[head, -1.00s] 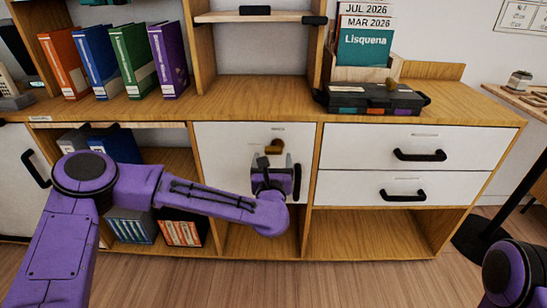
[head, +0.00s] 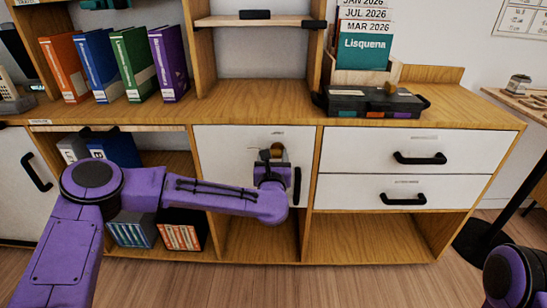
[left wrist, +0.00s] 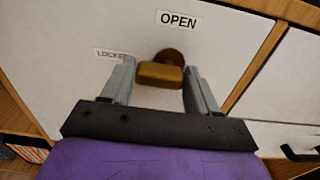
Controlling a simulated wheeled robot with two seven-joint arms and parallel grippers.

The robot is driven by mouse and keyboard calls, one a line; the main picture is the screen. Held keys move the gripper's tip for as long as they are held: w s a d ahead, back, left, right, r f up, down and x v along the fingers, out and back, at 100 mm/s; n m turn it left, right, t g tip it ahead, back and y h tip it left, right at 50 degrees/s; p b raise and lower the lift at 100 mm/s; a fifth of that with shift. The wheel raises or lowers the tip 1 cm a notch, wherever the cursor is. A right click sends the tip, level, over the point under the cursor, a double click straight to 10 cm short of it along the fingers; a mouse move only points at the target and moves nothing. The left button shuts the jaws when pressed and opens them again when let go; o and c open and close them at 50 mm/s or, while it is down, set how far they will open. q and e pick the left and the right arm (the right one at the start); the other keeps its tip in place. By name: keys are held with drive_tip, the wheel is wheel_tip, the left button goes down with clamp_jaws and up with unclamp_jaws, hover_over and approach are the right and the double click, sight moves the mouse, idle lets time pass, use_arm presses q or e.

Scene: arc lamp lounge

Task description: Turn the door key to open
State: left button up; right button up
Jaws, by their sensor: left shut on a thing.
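The brown door key (head: 277,150) sits in the lock of the white cabinet door (head: 225,150), which is shut. In the left wrist view the key's wide, flat bow (left wrist: 160,74) lies between the two grey fingers of my left gripper (left wrist: 160,70), crosswise in the picture. The gripper is shut on it; in the head view the gripper (head: 271,160) partly hides the key. An OPEN label (left wrist: 178,20) is above and right of the lock, and a LOCKED label (left wrist: 109,54), partly covered by a finger, is at left. My right gripper is out of view.
The door's black handle (head: 297,186) is just right of my left gripper. Two white drawers (head: 400,148) are further right. Binders (head: 115,62) and a black case (head: 372,101) stand on the cabinet top. Open shelves are below.

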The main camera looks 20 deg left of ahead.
use_arm(q)
drive_tip(key=m, duration=0.2)
drive_tip(key=m+p, duration=0.1)
drive_tip(key=m, duration=0.1)
drive_tip(key=shift+r, duration=0.35)
drive_tip(key=m+p, duration=0.1)
drive_tip(key=m, duration=0.2)
drive_tip(key=m+p, duration=0.1)
drive_tip(key=m, duration=0.1)
drive_tip(key=shift+d+r+p, duration=0.2)
drive_tip(key=shift+d+p, duration=0.05)
drive_tip(key=shift+p, duration=0.1)
drive_tip(key=m, duration=0.1)
drive_tip(key=m+p, duration=0.1)
drive_tip(key=m, duration=0.1)
drive_tip(key=m+p, duration=0.1)
drive_tip(key=shift+w+d+r+m, duration=0.1)
drive_tip(key=shift+d+m, duration=0.15)
drive_tip(key=shift+m, duration=0.15)
drive_tip(key=shift+w+d+m+p, duration=0.15)
drive_tip(key=shift+m+p, duration=0.5)
drive_tip(key=shift+m, duration=1.25)
drive_tip(key=shift+c, duration=0.3)
